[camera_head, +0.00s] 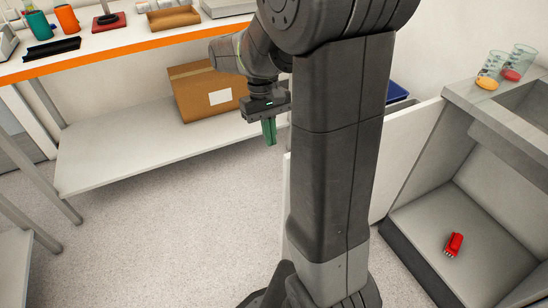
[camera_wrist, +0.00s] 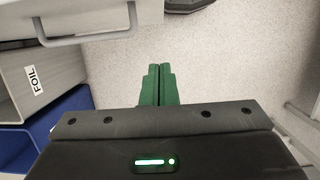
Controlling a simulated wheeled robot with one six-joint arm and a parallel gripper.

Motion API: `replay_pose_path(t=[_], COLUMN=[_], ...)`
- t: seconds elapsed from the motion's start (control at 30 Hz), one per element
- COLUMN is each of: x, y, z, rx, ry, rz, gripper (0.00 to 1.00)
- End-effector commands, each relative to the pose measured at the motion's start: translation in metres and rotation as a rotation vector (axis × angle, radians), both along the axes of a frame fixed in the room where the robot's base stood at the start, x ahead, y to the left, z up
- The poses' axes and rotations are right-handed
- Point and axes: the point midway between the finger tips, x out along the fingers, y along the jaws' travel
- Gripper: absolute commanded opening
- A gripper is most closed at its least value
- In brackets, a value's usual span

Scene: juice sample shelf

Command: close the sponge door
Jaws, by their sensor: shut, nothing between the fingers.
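A white door panel (camera_head: 408,150) stands open at the left side of the grey cabinet (camera_head: 445,205), partly hidden behind my arm. The cabinet's inside is exposed, with a small red object (camera_head: 454,244) on its floor. In the wrist view a pale panel (camera_wrist: 130,18) with a grey bar handle (camera_wrist: 90,38) shows at the upper left; it appears to be this door. My gripper (camera_head: 270,142) points down, left of the door in the head view. Its green fingers (camera_wrist: 159,68) are together and empty, apart from the handle.
A cardboard box (camera_head: 205,95) sits on the low white shelf (camera_head: 130,155) under the orange-edged bench (camera_head: 120,46). A FOIL box (camera_wrist: 40,75) and blue bin (camera_wrist: 68,118) lie left of my gripper. Beakers (camera_head: 522,58) stand on the counter. Floor (camera_head: 190,230) is clear.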

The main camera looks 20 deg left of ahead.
Motion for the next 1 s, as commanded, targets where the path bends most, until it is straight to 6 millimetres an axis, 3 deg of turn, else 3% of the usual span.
replay_pose_path(t=[0.47,0.7,1.0], x=[-0.015,-0.034,-0.04], y=[-0.019,-0.043,-0.049], z=[-0.095,-0.09,-0.089], rx=[-0.004,0.0,-0.001], ry=[0.003,0.0,0.001], rz=[0.0,0.0,0.0], gripper=[0.0,0.0,0.0])
